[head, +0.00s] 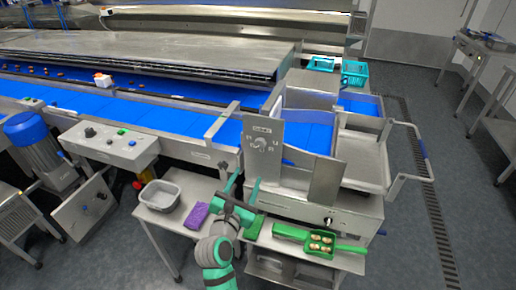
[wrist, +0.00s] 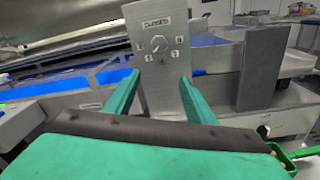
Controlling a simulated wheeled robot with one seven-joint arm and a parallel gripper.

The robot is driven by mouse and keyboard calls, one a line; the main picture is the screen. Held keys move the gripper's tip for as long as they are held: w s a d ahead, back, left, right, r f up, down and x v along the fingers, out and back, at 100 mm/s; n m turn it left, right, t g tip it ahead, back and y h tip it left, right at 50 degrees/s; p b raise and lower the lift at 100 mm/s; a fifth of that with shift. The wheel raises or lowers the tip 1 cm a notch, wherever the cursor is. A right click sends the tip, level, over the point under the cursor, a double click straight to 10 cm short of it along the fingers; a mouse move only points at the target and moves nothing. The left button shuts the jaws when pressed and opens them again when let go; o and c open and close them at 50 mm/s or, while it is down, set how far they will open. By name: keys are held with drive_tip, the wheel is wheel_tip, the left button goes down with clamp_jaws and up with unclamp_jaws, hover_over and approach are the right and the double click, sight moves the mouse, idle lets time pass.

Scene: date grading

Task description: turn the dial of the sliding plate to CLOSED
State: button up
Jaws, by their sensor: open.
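The sliding plate (head: 262,160) is an upright grey metal plate at the end of the blue conveyor. Its round dial (head: 260,143) has marks around it and a label above. In the wrist view the plate (wrist: 150,95) stands ahead of me, with the dial (wrist: 159,44) near its top. The dial's exact setting cannot be read. My gripper (wrist: 157,85) is open and empty, its two green fingers pointing at the plate below the dial. In the head view my gripper (head: 243,186) is low and left of the plate.
A grey tub (head: 158,196) and a purple cloth (head: 196,215) lie on the side table. A green tray with several dates (head: 320,243) sits at the right. A second metal plate (head: 325,182) stands right of the dial plate. A control box (head: 110,143) is at the left.

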sight(260, 145)
drive_tip(key=shift+n+h, duration=0.5)
drive_tip(key=shift+n, duration=0.2)
drive_tip(key=w+d+r, duration=0.1)
drive_tip(key=w, duration=0.3)
drive_tip(key=w+d+r, duration=0.1)
drive_tip(key=w, duration=0.3)
drive_tip(key=w+d+r, duration=0.1)
drive_tip(key=w, duration=0.3)
drive_tip(key=shift+w+d+r, duration=0.15)
drive_tip(key=shift+d+r, duration=0.2)
drive_tip(key=shift+d, duration=0.05)
drive_tip(key=shift+c, duration=0.3)
drive_tip(key=c, duration=1)
